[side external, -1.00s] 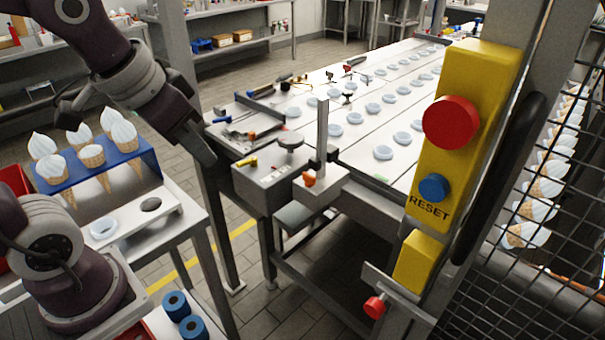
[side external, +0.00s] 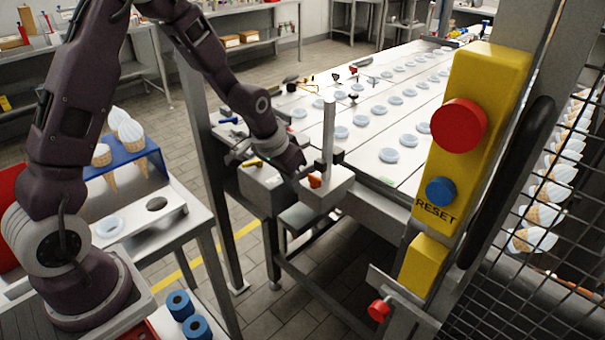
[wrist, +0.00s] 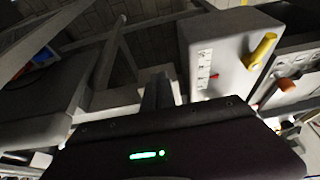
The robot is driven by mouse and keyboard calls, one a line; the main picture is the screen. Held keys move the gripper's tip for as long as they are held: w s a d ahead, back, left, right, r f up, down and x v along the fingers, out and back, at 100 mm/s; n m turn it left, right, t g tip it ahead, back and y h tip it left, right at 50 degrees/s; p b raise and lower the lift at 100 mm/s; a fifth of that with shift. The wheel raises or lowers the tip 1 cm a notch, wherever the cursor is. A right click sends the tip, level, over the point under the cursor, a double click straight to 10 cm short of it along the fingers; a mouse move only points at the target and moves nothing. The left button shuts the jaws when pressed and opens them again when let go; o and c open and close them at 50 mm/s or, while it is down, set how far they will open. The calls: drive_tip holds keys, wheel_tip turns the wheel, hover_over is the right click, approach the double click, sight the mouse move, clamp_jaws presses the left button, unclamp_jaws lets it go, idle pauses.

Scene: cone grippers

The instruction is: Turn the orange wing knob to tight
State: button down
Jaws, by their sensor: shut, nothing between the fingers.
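The orange wing knob (side external: 315,181) sits on the front of a grey block below an upright post, at the conveyor's near end. It also shows at the right of the wrist view (wrist: 286,85), off to the side of my fingers. My gripper (side external: 300,174) is just left of the knob in the side view, close to it. I cannot tell from there whether they touch. In the wrist view my fingers (wrist: 160,88) are together and empty. The knob's markings, if any, are too small to read.
A grey box (side external: 258,190) with a yellow lever (side external: 252,163) stands left of the knob; a marked scale with a red pointer (wrist: 213,76) shows in the wrist view. The upright post (side external: 329,130) rises behind the knob. A yellow button panel (side external: 485,90) is at right.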

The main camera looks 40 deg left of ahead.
sight(309, 177)
drive_tip(key=shift+w+r, duration=0.15)
drive_tip(key=shift+w, duration=1.5)
drive_tip(key=shift+w+a+m+h, duration=0.1)
drive_tip(key=shift+a+m+h, duration=0.1)
drive_tip(key=shift+m, duration=0.35)
drive_tip(key=shift+a+m+h, duration=0.1)
drive_tip(key=shift+m+h, duration=0.1)
drive_tip(key=shift+m, duration=0.35)
drive_tip(key=m, duration=0.1)
drive_tip(key=m+h, duration=0.1)
drive_tip(key=w+a+m, duration=0.1)
drive_tip(key=m, duration=0.1)
drive_tip(key=shift+g+h, duration=0.3)
drive_tip(key=m, duration=0.3)
drive_tip(key=w+m+g+h, duration=0.1)
drive_tip(key=m, duration=0.1)
drive_tip(key=shift+w+a+m+g, duration=0.2)
drive_tip(key=shift+m+g, duration=0.1)
drive_tip(key=shift+m, duration=0.1)
drive_tip(key=shift+w, duration=0.1)
